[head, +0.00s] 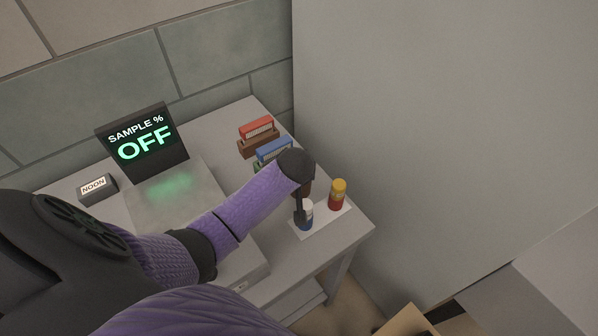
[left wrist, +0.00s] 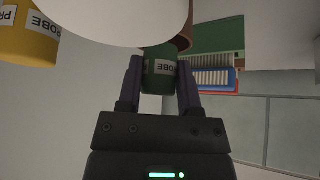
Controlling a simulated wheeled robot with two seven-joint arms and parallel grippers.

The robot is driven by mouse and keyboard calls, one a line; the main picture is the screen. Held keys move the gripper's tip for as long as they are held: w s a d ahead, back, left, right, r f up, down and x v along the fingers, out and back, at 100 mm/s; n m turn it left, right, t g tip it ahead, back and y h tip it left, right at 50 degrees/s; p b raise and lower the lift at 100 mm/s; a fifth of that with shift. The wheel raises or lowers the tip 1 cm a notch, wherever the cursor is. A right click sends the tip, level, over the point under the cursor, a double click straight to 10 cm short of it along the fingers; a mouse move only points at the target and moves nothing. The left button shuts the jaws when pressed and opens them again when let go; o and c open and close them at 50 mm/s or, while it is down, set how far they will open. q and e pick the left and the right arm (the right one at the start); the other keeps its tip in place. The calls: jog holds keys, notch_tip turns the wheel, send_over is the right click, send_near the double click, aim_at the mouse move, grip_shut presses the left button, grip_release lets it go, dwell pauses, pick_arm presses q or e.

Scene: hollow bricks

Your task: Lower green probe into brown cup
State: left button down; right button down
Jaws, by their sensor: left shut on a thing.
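In the left wrist view my left gripper (left wrist: 158,98) is shut on the green probe (left wrist: 161,74), a dark green cylinder with a white label that reads upside down. A brown curved part (left wrist: 186,30), which looks like the brown cup, shows just beyond the probe; I cannot tell whether they touch. In the head view my left gripper (head: 299,213) is over the white mat, partly hidden by my wrist. A brown piece (head: 307,188) shows beside it. The green probe is not clear there. My right gripper is out of view.
A blue probe with a white top (head: 308,213) stands close beside my gripper; a yellow and red one (head: 338,195) stands to its right on the white mat (head: 323,220). Red (head: 256,128) and blue (head: 275,149) blocks are behind. A display (head: 143,143) reads SAMPLE % OFF.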

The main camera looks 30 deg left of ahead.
pick_arm(q)
jog(key=shift+f+b, duration=0.4)
jog(key=shift+f, duration=0.2)
dwell(0.3)
